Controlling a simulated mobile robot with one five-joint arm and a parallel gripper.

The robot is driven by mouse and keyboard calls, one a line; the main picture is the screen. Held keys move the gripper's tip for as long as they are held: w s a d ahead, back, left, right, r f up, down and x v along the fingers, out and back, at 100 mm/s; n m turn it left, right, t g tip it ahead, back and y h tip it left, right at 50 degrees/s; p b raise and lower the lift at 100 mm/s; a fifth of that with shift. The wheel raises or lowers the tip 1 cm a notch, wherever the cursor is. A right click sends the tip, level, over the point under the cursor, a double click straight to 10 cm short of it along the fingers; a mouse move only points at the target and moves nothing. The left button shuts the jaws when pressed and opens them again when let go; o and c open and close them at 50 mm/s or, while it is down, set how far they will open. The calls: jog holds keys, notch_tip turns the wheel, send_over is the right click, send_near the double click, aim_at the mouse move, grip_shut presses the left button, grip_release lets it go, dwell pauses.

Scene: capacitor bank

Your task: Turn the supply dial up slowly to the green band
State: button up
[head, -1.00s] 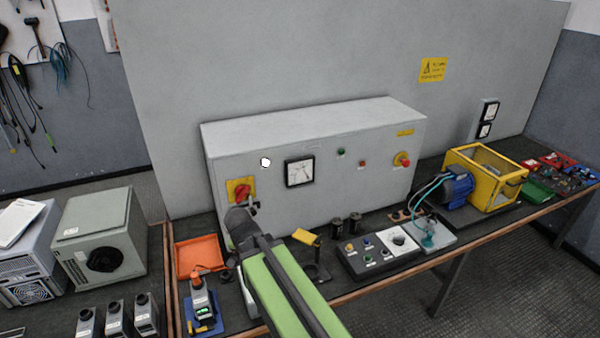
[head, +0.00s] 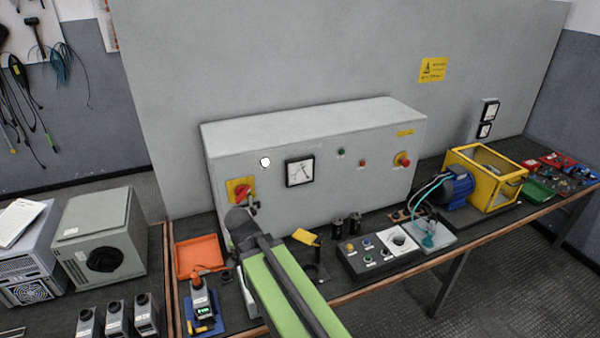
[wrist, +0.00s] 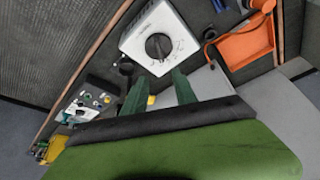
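A white box (wrist: 142,50) with a black round dial (wrist: 158,46) and scale marks shows in the wrist view. No green band can be made out on its scale. My gripper (wrist: 160,72) is open; its two dark green fingers stand apart, with the dial beyond their tips and nothing between them. In the head view my arm hides most of this white box and my fingertips. A square needle meter (head: 300,172) is on the front of the grey cabinet; its scale is too small to read.
The grey cabinet (head: 330,120) stands behind my arm, with a red rotary switch (head: 242,191) on its front. An orange tray (head: 198,257) and a handheld meter (head: 203,300) lie left of my arm. A button box (head: 370,252) is to the right.

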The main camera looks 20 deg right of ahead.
dwell(0.3)
jog(key=s+d+f+n+g+y+b, duration=0.2)
jog(key=s+f+n, duration=0.3)
jog(key=s, duration=0.3)
jog(key=shift+s+d+f+n+g+b, duration=0.3)
jog(key=shift+d+n+g+b, duration=0.2)
jog(key=shift+g+b, duration=0.4)
